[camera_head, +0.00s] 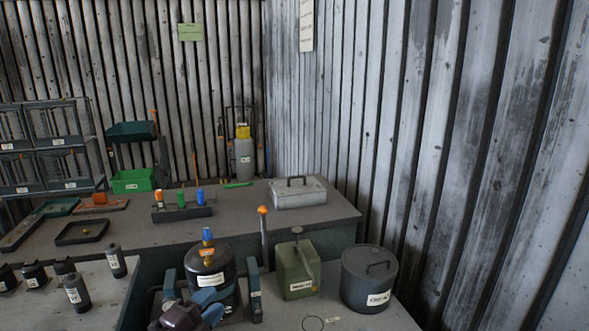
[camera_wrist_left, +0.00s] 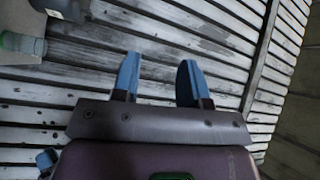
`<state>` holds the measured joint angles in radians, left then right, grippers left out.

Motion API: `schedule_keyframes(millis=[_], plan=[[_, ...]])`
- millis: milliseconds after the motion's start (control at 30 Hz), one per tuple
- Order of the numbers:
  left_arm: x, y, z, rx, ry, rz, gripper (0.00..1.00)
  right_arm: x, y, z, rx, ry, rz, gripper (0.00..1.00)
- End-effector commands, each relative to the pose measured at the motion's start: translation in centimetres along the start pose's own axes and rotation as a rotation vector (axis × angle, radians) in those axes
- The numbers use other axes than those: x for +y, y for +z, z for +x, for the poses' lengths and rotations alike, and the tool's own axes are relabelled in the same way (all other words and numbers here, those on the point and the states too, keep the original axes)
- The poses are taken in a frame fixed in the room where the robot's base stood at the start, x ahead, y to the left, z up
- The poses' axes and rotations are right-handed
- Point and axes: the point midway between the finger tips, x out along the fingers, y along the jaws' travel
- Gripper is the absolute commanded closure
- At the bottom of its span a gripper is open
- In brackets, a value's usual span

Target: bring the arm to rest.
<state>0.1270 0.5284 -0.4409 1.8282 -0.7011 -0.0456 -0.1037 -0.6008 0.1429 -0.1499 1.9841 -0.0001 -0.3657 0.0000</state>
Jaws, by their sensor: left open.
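My left gripper (camera_head: 209,305) is at the bottom of the head view, in front of the black canister (camera_head: 208,270) with a blue and orange top. Its purple body and blue fingers cover the lower part of that canister. In the left wrist view the two blue fingers of my left gripper (camera_wrist_left: 158,80) stand apart. Nothing is between them, and the ribbed wall (camera_wrist_left: 90,95) is behind them. I cannot tell how far the gripper is from the canister. My right gripper is not in view.
A green can (camera_head: 297,272) and a dark lidded pot (camera_head: 369,280) stand right of the canister. Several small dark bottles (camera_head: 77,295) stand at left. The back bench holds a grey case (camera_head: 298,193), a green bin (camera_head: 132,181) and trays. An orange-tipped post (camera_head: 263,235) rises behind the canister.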

Motion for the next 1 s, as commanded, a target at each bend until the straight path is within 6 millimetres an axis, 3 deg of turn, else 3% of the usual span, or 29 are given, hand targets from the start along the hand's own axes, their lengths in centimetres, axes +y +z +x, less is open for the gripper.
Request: schedule_keyframes(millis=[167,300,500,733,833,1000], plan=[[3.5,2.3,-4.6,-0.247,0.013,-0.474,0.60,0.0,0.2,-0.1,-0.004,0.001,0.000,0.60],[7.3,3.3,-9.6,-0.435,0.030,-0.817,0.60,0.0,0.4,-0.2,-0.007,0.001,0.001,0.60],[12.1,3.1,-17.2,-0.638,0.025,-1.143,0.60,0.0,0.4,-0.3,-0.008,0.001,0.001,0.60],[16.2,2.2,-25.2,-0.815,0.007,-1.257,0.60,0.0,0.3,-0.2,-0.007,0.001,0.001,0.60],[17.4,1.6,-27.2,-0.858,0.017,-1.276,0.60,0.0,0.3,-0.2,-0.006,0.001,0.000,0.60],[18.2,1.2,-28.6,-0.884,0.029,-1.280,0.60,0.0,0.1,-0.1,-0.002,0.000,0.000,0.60]])
